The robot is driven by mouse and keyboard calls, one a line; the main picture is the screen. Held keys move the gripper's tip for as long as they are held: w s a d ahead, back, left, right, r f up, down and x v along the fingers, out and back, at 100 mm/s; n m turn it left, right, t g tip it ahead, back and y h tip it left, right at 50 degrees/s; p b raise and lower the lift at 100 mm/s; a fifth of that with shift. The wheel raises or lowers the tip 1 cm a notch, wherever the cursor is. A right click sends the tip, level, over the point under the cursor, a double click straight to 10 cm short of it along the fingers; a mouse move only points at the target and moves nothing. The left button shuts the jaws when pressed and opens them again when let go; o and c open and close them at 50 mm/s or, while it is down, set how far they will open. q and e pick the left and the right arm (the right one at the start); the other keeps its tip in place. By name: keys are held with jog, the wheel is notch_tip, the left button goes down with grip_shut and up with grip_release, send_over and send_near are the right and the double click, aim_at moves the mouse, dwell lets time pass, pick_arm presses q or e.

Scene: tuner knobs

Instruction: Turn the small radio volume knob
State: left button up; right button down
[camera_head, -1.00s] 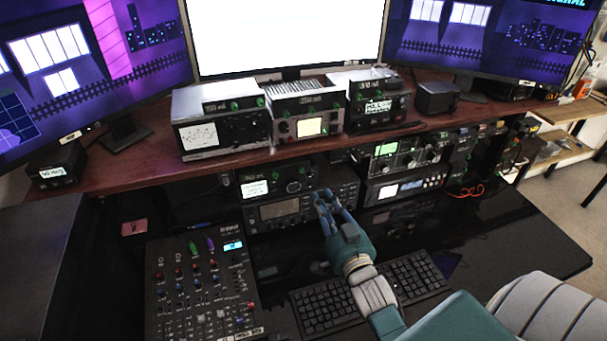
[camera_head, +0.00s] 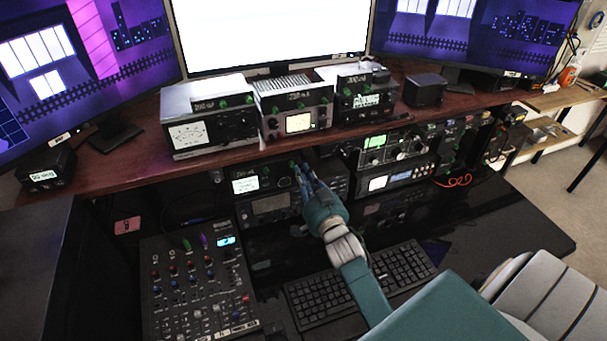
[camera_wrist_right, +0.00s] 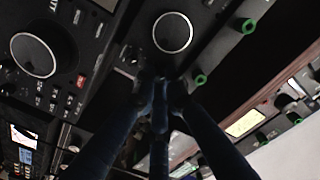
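A small black radio (camera_head: 245,184) with a lit white display sits on the lower shelf, on top of a wider radio (camera_head: 270,206). My right gripper (camera_head: 302,167) reaches the right part of the small radio's front and hides part of it. In the right wrist view its dark fingertips (camera_wrist_right: 160,86) come close together below a round knob with a pale ring (camera_wrist_right: 173,32), apart from it. A smaller knob (camera_wrist_right: 200,79) with a green ring is just right of the tips. I cannot tell which knob is the volume knob, or whether the fingers touch anything. My left gripper is out of view.
More radios (camera_head: 298,122) stand on the wooden shelf above. A mixer (camera_head: 195,290) and a keyboard (camera_head: 360,285) lie on the desk below. Another radio stack (camera_head: 390,170) stands to the right. The glossy black desk at right is mostly clear.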

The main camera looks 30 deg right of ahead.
jog(key=shift+n, duration=1.9)
jog(key=c, duration=2.1)
grip_release()
jog(key=shift+s, duration=0.15)
jog(key=v, duration=1.1)
jog(key=shift+s+a, duration=0.2)
jog(key=shift+s, duration=0.2)
